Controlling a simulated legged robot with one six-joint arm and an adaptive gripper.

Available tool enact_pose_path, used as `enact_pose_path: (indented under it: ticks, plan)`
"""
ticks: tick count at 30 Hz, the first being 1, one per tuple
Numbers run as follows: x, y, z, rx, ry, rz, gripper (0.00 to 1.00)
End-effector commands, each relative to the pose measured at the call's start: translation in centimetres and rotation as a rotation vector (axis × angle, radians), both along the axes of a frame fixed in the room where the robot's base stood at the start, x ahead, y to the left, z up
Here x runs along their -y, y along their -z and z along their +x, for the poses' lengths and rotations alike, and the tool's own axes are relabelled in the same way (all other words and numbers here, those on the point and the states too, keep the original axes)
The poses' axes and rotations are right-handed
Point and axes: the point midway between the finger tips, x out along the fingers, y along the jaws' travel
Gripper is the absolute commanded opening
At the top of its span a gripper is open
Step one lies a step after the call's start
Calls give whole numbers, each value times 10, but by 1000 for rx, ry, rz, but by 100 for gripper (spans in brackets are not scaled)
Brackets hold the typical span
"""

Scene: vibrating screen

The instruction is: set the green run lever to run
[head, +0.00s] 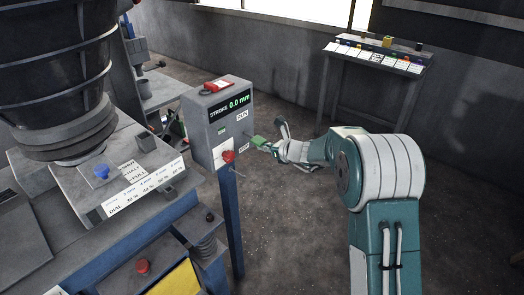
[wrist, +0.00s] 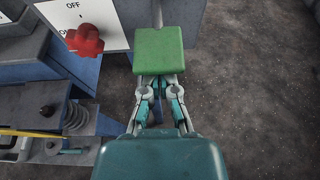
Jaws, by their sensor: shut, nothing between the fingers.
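The green run lever's paddle (head: 259,141) sticks out from the right face of the grey control box (head: 205,125), on a thin rod. A RUN label (head: 242,115) is above it and another label, too small to read, is below. In the wrist view the green paddle (wrist: 158,50) stands straight ahead of my fingertips. My gripper (head: 273,148) is shut with nothing held. Its fingertips (wrist: 159,80) are at the near edge of the paddle; I cannot tell whether they touch it. The box display reads STROKE 0.0 mm.
A red knob (head: 228,156) sits low on the box, beside an OFF plate (wrist: 75,12). The machine (head: 60,80) with its blue frame and a red button (head: 143,266) fills the left. A side table (head: 372,55) stands at the back right. Bare floor lies between.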

Motion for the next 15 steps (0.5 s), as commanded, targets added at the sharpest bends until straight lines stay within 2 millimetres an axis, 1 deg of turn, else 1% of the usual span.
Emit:
enact_pose_path:
  ticks: [1, 15]
  plan:
    - [0, -5, 0, -12, -2, -23, 0]
    - [-1, -27, 0, -170, -2, -228, 0]
